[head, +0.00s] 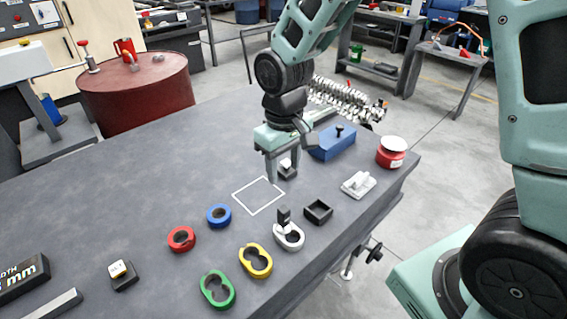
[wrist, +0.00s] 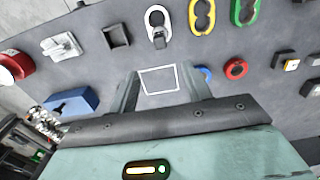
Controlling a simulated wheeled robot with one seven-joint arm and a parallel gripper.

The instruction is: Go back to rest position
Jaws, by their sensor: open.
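My gripper (head: 279,168) hangs over the workbench (head: 130,205), pointing down, just behind the white square outline (head: 258,195) in the head view. In the wrist view my gripper (wrist: 162,88) has its two fingers spread apart. The white square outline (wrist: 159,79) shows between them on the bench top, with nothing held.
Near the outline lie a blue ring (head: 219,215), a red ring (head: 181,239), yellow (head: 255,260), green (head: 217,290) and white (head: 289,237) double rings, and a black square tray (head: 318,211). A blue box (head: 332,142) and red spool (head: 391,153) stand right. A red barrel (head: 136,92) is behind.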

